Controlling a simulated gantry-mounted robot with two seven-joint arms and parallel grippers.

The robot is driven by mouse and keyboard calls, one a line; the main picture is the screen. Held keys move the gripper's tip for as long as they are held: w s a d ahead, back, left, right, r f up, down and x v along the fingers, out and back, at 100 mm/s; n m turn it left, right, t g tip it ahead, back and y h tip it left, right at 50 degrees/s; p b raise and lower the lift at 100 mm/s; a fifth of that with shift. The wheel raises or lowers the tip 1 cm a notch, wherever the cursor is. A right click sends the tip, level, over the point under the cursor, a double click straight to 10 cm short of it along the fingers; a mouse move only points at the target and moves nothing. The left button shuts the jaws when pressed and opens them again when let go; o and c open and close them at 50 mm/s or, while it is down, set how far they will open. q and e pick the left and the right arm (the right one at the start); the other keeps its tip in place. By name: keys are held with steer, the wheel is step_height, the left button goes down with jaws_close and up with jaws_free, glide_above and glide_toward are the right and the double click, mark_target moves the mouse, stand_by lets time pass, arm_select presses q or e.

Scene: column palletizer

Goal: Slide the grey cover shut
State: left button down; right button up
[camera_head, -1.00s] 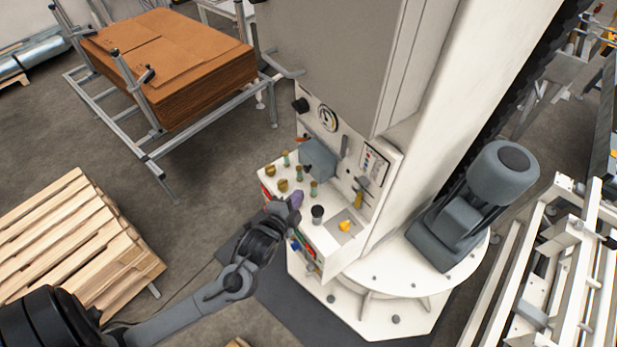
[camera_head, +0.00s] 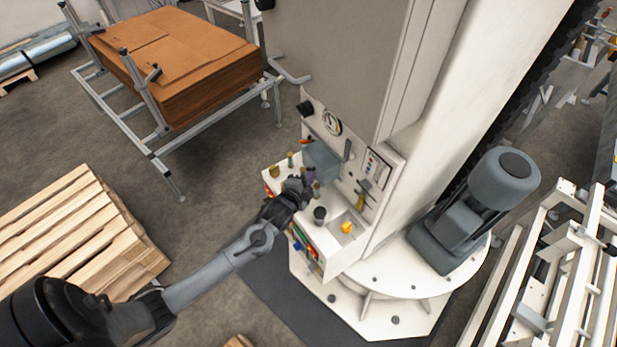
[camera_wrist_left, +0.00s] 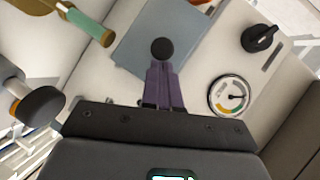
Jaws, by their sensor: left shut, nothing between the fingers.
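The grey cover (camera_head: 322,158) is a blue-grey panel on the white control console, below the round gauge. It also shows in the left wrist view (camera_wrist_left: 138,45), with a round black knob (camera_wrist_left: 162,49) seen over its lower part. My left gripper (camera_head: 309,178) is at the near side of the cover. Its purple fingers (camera_wrist_left: 163,80) are shut and empty, with their tips right at the black knob. Whether they touch it I cannot tell. The gripper hides part of the cover's near edge in the head view. My right gripper is not in view.
The console carries a brass knob (camera_head: 274,170), a dark cup-shaped knob (camera_head: 320,213) and a yellow knob (camera_head: 347,227) close to my left arm. The gauge (camera_wrist_left: 229,95) and a black rotary knob (camera_wrist_left: 260,38) sit beside the cover.

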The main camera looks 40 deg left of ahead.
arm_select(q)
steer(key=shift+a, duration=0.15)
steer(key=w+a, duration=0.2)
steer(key=a, duration=0.8)
steer(key=shift+w+a, duration=0.15)
steer(key=shift+w, duration=0.1)
